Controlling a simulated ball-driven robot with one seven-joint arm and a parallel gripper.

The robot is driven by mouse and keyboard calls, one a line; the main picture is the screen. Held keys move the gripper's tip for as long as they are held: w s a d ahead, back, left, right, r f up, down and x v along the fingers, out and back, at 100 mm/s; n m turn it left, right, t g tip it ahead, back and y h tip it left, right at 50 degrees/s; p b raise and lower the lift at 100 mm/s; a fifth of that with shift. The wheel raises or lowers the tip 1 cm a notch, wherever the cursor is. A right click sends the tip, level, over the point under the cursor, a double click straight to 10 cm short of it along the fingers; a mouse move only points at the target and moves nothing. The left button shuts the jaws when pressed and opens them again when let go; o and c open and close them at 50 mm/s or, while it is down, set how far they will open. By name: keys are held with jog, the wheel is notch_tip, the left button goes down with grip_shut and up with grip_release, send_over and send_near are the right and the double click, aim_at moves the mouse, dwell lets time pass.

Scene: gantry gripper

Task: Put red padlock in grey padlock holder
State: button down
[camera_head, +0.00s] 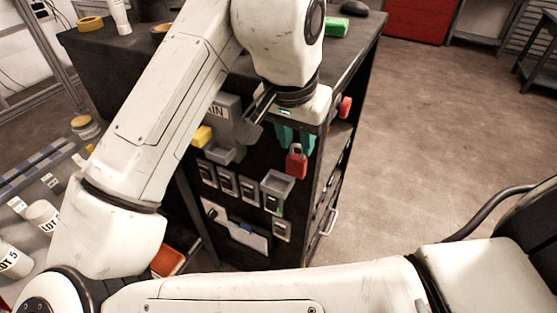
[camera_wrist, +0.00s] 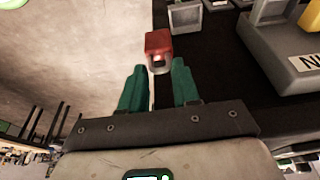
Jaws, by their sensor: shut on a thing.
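The red padlock (camera_head: 297,166) hangs upright below my gripper (camera_head: 297,148), held by its shackle between the two green fingers. The wrist view shows the padlock (camera_wrist: 158,42) just past the fingertips (camera_wrist: 158,69); the grip on the shackle is partly hidden. A grey open-topped box (camera_head: 277,188), which looks like the padlock holder, is fixed to the dark cabinet face below and slightly left of the padlock, apart from it. This grey box (camera_wrist: 186,17) also shows beyond the padlock in the wrist view.
Several small grey panels (camera_head: 227,182) sit left of the box. A larger grey holder (camera_head: 222,150) with a yellow item (camera_head: 202,136) is further left. A red round knob (camera_head: 345,107) sticks out at the cabinet's right edge. The floor (camera_head: 440,130) at the right is clear.

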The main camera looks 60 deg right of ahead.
jog(key=shift+w+d+f, duration=0.35)
jog(key=shift+w+f, duration=0.55)
jog(key=shift+f, duration=0.65)
jog(key=shift+w+d+f, duration=0.4)
jog(key=shift+w+f, duration=0.55)
jog(key=shift+f, duration=0.65)
jog(key=shift+w+d+f, duration=0.35)
jog(key=shift+w+f, duration=0.55)
jog(key=shift+f, duration=0.65)
jog(key=shift+f+b, duration=0.15)
jog(key=shift+b, duration=0.2)
jog(key=c, duration=0.8)
grip_release()
jog(key=p+v, duration=0.1)
jog(key=v, duration=1.1)
